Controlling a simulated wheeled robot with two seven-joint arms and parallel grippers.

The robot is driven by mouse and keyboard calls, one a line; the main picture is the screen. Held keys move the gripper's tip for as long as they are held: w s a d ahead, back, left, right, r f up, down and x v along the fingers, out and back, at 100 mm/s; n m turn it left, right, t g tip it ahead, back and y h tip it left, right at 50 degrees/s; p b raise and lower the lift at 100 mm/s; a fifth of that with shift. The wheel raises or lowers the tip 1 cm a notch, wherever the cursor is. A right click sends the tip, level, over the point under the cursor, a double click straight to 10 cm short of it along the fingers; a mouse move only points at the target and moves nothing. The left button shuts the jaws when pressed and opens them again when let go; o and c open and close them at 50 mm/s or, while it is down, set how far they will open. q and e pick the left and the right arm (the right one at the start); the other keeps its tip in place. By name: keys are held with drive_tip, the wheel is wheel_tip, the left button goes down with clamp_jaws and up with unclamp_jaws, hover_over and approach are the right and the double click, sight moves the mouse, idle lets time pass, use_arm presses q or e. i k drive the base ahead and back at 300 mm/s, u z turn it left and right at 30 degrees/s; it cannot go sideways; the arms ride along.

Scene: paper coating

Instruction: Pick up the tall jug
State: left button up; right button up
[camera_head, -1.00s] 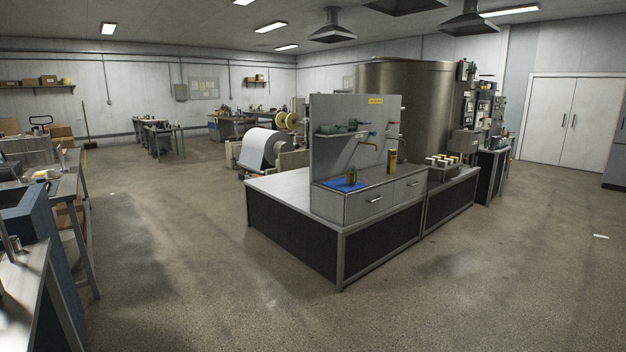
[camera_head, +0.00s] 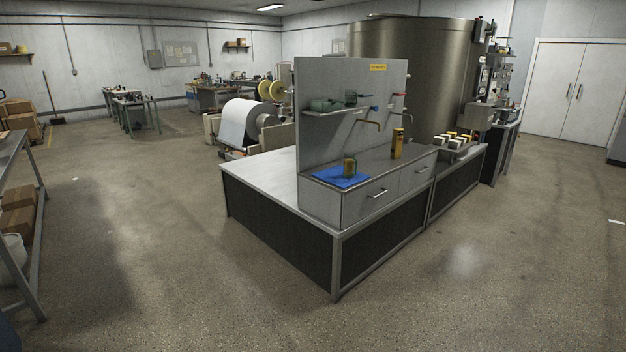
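A tall yellow-brown jug (camera_head: 397,144) stands upright on the grey counter (camera_head: 375,167), below the taps and beside the back panel. A shorter yellow-brown jug (camera_head: 349,168) stands to its left on a blue mat (camera_head: 335,178). Both are some distance ahead, small in the view. Neither of my grippers shows in the head view, so their state is hidden.
The workbench (camera_head: 270,215) with its upright panel (camera_head: 320,110) stands ahead. A table (camera_head: 15,165) with boxes stands at the left edge. The floor (camera_head: 190,270) in front is clear.

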sight(350, 166)
drive_tip(key=i, duration=2.45)
drive_tip(key=z, duration=0.9)
